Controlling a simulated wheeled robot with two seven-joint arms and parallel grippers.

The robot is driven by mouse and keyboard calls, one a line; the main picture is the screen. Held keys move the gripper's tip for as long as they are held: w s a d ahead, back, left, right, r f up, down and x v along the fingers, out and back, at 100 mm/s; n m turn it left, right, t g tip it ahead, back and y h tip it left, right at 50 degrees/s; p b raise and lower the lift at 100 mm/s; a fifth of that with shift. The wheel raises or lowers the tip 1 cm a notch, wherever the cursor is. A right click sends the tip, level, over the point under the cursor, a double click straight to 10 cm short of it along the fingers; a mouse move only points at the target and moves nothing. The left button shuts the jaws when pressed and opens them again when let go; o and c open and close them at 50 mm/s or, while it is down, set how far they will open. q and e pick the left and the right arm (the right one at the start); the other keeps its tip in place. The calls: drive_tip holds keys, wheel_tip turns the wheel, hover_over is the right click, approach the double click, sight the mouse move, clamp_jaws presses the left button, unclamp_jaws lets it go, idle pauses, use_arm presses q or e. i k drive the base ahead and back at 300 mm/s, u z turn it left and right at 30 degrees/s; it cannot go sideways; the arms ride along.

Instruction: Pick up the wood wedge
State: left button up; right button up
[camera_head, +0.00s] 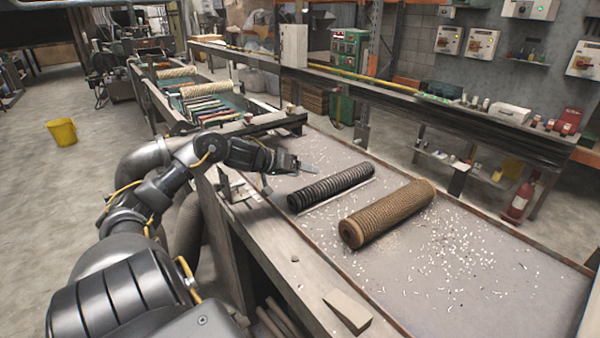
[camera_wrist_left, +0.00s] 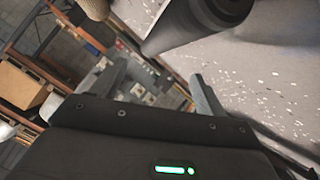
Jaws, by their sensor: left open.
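The wood wedge (camera_head: 347,311) is a pale tan block lying on the near ledge of the workbench, at the bottom of the head view. My left gripper (camera_head: 310,167) is over the far left part of the bench, well away from the wedge and close to the end of a black ribbed roller. In the left wrist view its two fingers (camera_wrist_left: 160,88) stand apart with nothing between them. I do not make out the wedge in the wrist view. My right gripper is in neither view.
A black ribbed roller (camera_head: 331,187) and a brown mesh tube (camera_head: 388,214) lie on the grey bench top (camera_head: 478,285), among scattered pale chips. A long shelf (camera_head: 440,110) runs behind the bench. A yellow bucket (camera_head: 62,131) stands on the floor at left.

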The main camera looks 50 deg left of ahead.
sight(354, 316)
drive_tip(key=k, duration=1)
